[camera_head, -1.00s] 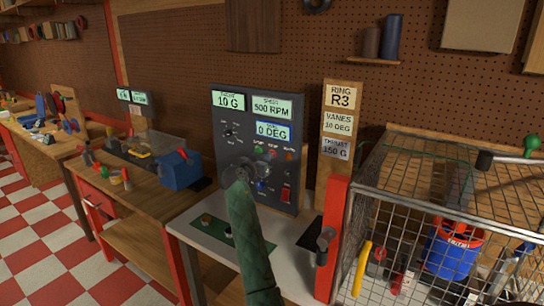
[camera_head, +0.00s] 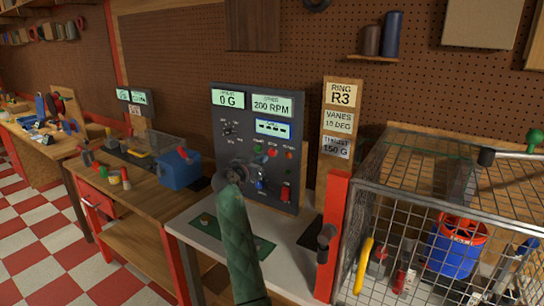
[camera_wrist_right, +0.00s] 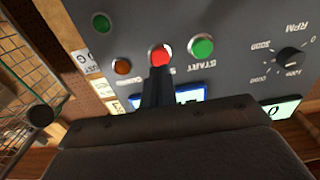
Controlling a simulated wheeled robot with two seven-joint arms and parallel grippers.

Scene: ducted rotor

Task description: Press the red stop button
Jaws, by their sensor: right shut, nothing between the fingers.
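The red stop button (camera_head: 272,151) is on the dark grey control panel (camera_head: 222,160), between a green button (camera_head: 258,148) and an orange one (camera_head: 289,155). In the right wrist view the red button (camera_wrist_right: 160,53) is just past my shut, empty right fingertips (camera_wrist_right: 158,70). The fingers overlap its lower edge there; whether they touch it I cannot tell. In the head view my right gripper (camera_head: 240,173) is in front of the panel, on a green-sleeved arm. The panel displays read 0 G, 200 RPM and dashes. My left gripper is not in view.
A wire cage (camera_head: 430,210) stands close on the right, beside a red post (camera_head: 331,235). A green board (camera_head: 205,226) lies on the white bench (camera_head: 290,265). A red rocker switch (camera_head: 286,192) and dark knobs are also on the panel. A blue box (camera_head: 180,170) is to the left.

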